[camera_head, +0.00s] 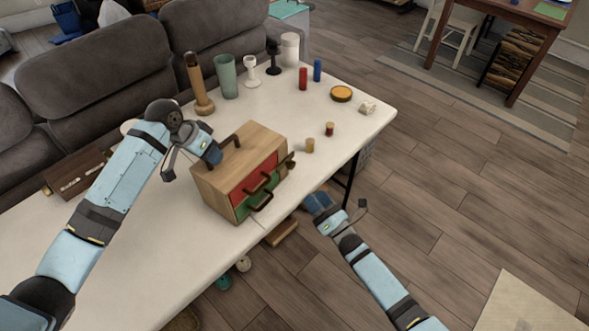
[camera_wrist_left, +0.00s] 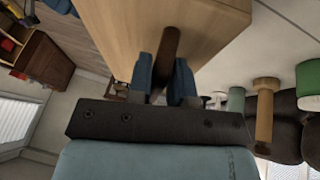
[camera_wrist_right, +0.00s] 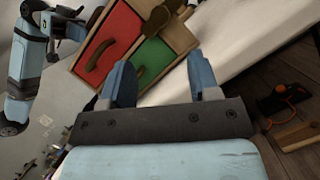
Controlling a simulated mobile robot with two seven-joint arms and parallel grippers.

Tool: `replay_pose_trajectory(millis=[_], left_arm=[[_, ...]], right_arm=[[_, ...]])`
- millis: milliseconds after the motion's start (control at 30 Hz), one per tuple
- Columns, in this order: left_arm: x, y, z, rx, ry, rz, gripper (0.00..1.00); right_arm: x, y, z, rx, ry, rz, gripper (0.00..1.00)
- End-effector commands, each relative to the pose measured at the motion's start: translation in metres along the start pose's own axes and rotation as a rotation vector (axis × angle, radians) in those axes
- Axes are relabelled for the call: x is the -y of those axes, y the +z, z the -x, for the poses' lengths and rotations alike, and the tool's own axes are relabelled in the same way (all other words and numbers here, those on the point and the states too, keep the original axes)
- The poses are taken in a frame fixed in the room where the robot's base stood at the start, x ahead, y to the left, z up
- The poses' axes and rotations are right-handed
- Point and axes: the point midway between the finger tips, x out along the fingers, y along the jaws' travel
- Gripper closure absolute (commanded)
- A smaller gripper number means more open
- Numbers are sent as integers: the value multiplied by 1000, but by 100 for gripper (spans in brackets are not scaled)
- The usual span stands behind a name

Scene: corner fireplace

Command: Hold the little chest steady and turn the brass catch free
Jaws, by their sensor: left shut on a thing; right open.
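The little chest (camera_head: 238,170) is a pale wooden box standing upright on the white table, with a red drawer (camera_head: 261,178) above a green drawer (camera_head: 264,197), each with a dark handle. The brass catch (camera_head: 289,161) sits on the front near its right edge; it also shows in the right wrist view (camera_wrist_right: 158,16). My left gripper (camera_head: 219,152) is shut on the chest's dark top handle (camera_wrist_left: 168,50), between its blue fingers. My right gripper (camera_head: 318,203) is open and empty, off the table's front edge, apart from the chest and catch.
The white table (camera_head: 350,122) holds a wooden bottle shape (camera_head: 198,88), a green cup (camera_head: 226,77), red (camera_head: 303,77) and blue (camera_head: 317,70) cylinders and a round orange-topped tin (camera_head: 341,93). A grey sofa (camera_head: 110,60) stands behind.

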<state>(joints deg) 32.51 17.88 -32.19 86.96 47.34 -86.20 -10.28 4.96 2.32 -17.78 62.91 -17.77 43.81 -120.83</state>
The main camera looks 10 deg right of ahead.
Motion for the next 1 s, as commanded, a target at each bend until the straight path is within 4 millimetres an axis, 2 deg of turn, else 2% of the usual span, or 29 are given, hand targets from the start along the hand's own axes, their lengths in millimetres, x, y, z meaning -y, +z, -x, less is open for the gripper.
replay_pose_trajectory(millis=[300,500,700,967,1000], left_arm=[[0,3,-3,8,2,4,100],[1,3,-3,8,2,4,100],[1,4,-3,8,2,4,100],[1,4,-3,8,2,4,100],[1,4,-3,8,2,4,100]], right_arm=[[0,1,-63,1,3,-1,44],[0,0,-95,0,1,-2,44],[0,0,-109,-1,1,-2,44],[0,0,-110,-1,1,-2,44],[0,0,-110,-1,1,-2,46]])
